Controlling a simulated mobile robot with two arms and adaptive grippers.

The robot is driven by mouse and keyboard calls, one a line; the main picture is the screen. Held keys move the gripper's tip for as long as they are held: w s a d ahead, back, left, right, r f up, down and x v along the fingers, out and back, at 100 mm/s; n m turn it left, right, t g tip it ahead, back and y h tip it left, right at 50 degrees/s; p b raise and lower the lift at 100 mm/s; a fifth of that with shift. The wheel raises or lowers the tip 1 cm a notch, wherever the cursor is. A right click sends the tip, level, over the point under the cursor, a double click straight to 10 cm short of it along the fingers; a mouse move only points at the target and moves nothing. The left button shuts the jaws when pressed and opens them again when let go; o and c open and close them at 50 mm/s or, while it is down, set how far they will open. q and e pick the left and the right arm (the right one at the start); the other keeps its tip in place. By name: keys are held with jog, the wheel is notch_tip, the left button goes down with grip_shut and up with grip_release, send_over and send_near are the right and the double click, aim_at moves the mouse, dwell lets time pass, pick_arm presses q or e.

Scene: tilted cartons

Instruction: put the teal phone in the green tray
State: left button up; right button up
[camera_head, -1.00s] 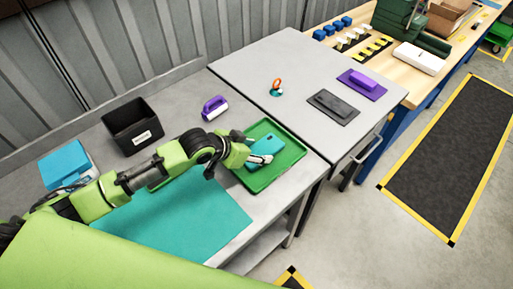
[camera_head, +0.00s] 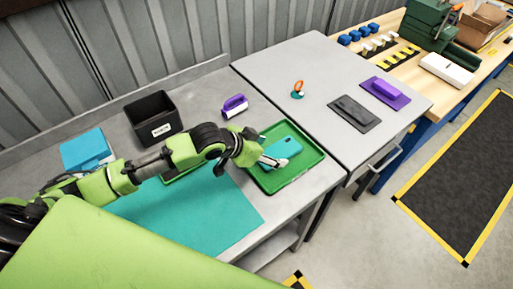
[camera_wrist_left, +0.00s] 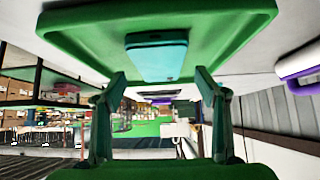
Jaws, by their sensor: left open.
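The teal phone (camera_head: 287,146) lies in the green tray (camera_head: 313,164), within its rim. In the left wrist view the phone (camera_wrist_left: 157,62) rests on the floor of the tray (camera_wrist_left: 80,32). My left gripper (camera_head: 270,162) is at the tray, just left of and below the phone in the head view, and partly covers its edge. In the wrist view the open fingers (camera_wrist_left: 158,82) stand apart with nothing between them, and the phone is beyond the tips. My right gripper is not in view.
A black bin (camera_head: 153,123), a purple-and-white handled object (camera_head: 234,106) and a blue box (camera_head: 87,151) stand behind my arm. A teal mat (camera_head: 190,215) lies in front. The grey table (camera_head: 300,60) adjoins on the right.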

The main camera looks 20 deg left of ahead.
pick_arm(q)
jog(key=b+v, duration=0.1)
jog(key=v, duration=0.8)
jog(key=shift+s+r, duration=0.2)
jog(key=shift+s, duration=0.1)
jog(key=shift+a, duration=0.1)
